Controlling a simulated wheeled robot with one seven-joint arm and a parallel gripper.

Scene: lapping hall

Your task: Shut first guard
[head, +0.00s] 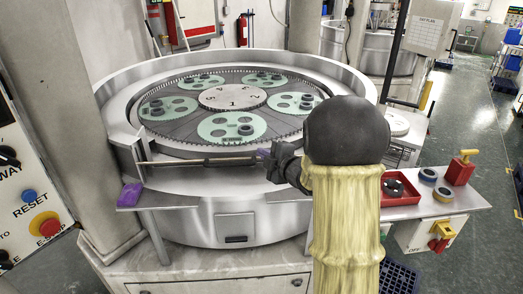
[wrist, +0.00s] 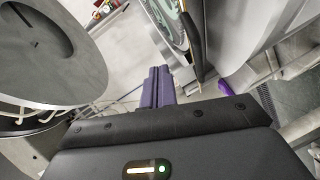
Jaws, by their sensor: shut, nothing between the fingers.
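The lapping machine (head: 110,100) has a round silver rim with an opening at its front. A thin horizontal bar with a dark grip (head: 228,161) spans this opening; it may be the first guard, but I cannot tell for sure. Its left end meets the rim's left edge. My gripper (head: 264,153) is near the bar's right end, its purple fingertips partly hidden by my wrist. In the wrist view my purple fingers (wrist: 158,86) are together and empty, beside a dark bar (wrist: 193,42). I cannot tell if they touch it.
A purple object (head: 130,195) lies on the left front ledge. A control panel (head: 30,180) with an E-stop is at far left. Open floor (head: 435,140) lies to the right.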

